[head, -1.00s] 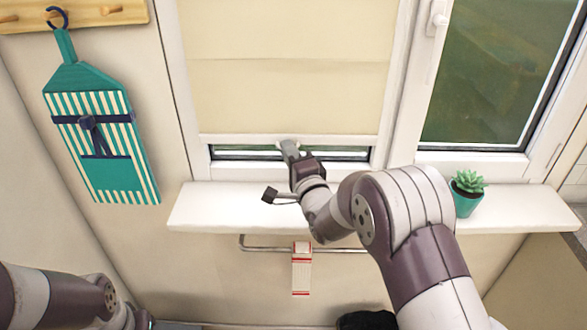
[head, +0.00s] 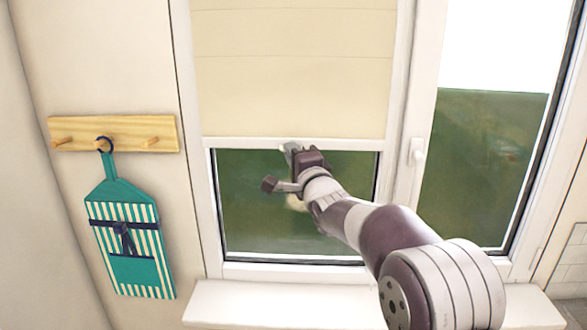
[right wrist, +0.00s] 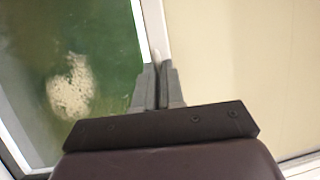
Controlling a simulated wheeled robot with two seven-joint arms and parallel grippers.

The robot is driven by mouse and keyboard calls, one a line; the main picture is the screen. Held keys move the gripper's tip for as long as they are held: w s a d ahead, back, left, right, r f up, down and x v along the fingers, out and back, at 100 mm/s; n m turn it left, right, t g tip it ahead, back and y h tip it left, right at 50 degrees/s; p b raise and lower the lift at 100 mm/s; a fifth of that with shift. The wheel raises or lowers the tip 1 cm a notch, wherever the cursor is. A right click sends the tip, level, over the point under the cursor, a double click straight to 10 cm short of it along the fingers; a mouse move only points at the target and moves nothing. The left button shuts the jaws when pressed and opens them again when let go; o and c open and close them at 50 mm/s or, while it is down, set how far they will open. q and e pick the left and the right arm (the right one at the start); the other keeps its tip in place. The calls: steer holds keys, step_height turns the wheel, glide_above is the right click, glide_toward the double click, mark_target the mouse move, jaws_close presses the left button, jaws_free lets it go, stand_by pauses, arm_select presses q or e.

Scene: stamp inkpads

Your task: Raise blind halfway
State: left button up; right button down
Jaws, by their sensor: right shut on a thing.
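The cream blind (head: 290,75) hangs in the left window in the head view. Its white bottom bar (head: 240,143) lies partway up the window, with green glass showing below it. My right gripper (head: 289,147) is at the middle of that bar, shut on it. In the right wrist view the gripper (right wrist: 159,72) has its fingers close together on the edge of the bar (right wrist: 153,30), with the blind (right wrist: 240,75) on the right and glass on the left. My left gripper is not in view.
The white sill (head: 240,303) runs below the window. A striped apron (head: 130,235) hangs from a wooden peg rail (head: 110,133) on the left wall. The right window has a white handle (head: 416,152) on its frame.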

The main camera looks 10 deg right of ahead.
steer(key=shift+r+p, duration=0.3)
steer(key=shift+r, duration=0.85)
steer(key=c, duration=1.3)
jaws_free()
steer(key=shift+o, duration=0.2)
steer(key=shift+s+f, duration=0.15)
steer(key=shift+s, duration=0.1)
steer(key=s+d+f+b, duration=0.1)
steer(key=s+b, duration=0.3)
steer(key=s, duration=0.8)
steer(key=shift+d+f+b, duration=0.15)
steer(key=shift+f+b, duration=0.05)
steer(key=shift+b, duration=0.15)
